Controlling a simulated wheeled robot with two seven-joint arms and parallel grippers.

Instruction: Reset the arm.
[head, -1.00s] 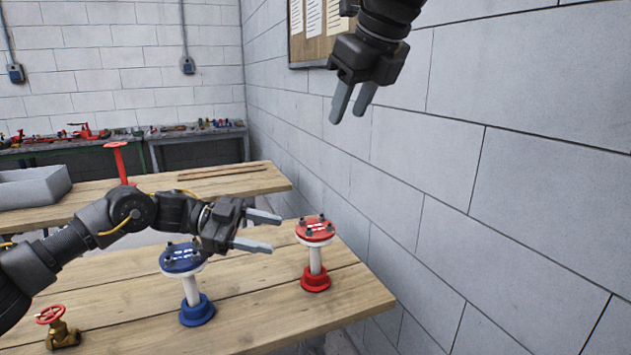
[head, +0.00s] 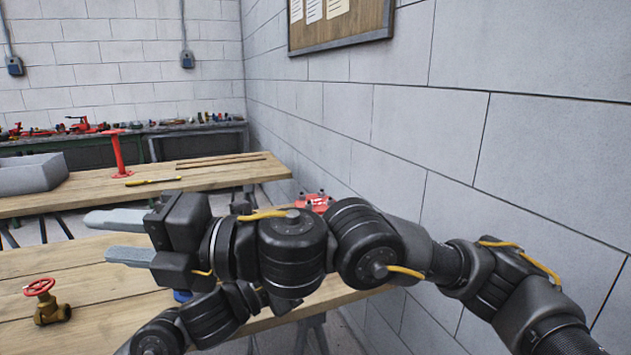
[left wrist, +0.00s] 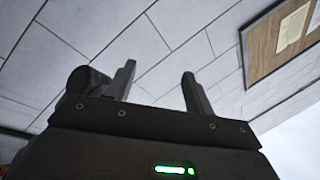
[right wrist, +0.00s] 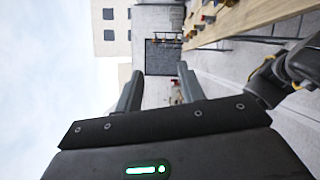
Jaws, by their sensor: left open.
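My right arm crosses the head view from the lower right. Its gripper (head: 112,237) points left above the near table, with its fingers apart and nothing between them. They also show apart in the right wrist view (right wrist: 160,72). Part of my left arm shows low in the head view, behind and below the right arm; its gripper is hidden there. In the left wrist view the left gripper (left wrist: 158,74) has its fingers apart and empty, with the block wall beyond. The red flanged piece (head: 316,201) is mostly covered by my right arm. Only a blue sliver (head: 182,295) of the blue flanged piece shows.
A brass valve (head: 52,313) with a red handwheel stands on the near table (head: 100,325). The rear table (head: 215,175) holds a grey bin (head: 32,174), a red post (head: 118,155) and a yellow-handled tool (head: 152,181). The block wall (head: 400,130) stands close on the right.

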